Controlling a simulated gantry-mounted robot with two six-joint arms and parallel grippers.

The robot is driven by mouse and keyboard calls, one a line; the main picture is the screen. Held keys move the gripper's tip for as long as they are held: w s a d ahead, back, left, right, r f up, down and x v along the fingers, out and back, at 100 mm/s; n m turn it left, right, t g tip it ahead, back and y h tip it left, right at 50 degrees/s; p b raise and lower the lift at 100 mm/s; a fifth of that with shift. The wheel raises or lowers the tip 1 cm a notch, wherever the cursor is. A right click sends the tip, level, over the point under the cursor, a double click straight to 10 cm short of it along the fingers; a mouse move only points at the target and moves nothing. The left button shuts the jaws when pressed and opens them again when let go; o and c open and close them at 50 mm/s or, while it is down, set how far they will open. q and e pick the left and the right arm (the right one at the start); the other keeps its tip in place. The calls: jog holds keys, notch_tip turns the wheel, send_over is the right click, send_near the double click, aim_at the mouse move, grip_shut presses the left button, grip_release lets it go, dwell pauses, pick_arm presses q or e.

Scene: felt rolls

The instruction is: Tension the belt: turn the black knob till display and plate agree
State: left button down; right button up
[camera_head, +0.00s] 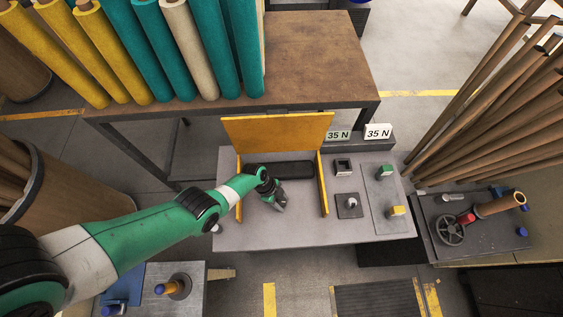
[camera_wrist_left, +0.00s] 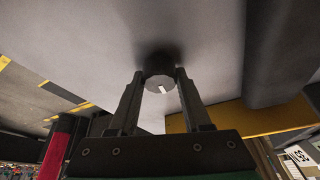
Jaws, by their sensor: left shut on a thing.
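In the left wrist view the black knob (camera_wrist_left: 160,68) stands out from a grey surface, with a white mark on its end. In the head view my left gripper (camera_head: 278,204) is over the grey bench, inside the yellow frame and in front of the dark roller; the knob is hidden there. Behind the bench, the greenish display (camera_head: 338,135) reads 35 N and the white plate (camera_head: 378,131) beside it also reads 35 N. My right gripper is not in view.
The yellow guard (camera_head: 277,130) stands raised behind the gripper, with side bars around it. Right of it on the grey bench (camera_head: 290,233) are a black switch (camera_head: 343,167), a grey knob (camera_head: 351,203), a green button (camera_head: 385,171) and a yellow button (camera_head: 397,211). Felt rolls (camera_head: 187,45) stand behind.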

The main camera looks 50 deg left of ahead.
pick_arm(q)
jog(key=shift+m, duration=0.4)
jog(key=shift+c, duration=1.8)
grip_release()
jog(key=p+v, duration=1.1)
jog(key=shift+a+r+p, duration=0.15)
jog(key=shift+r+p, duration=0.15)
jog(key=shift+r, duration=0.05)
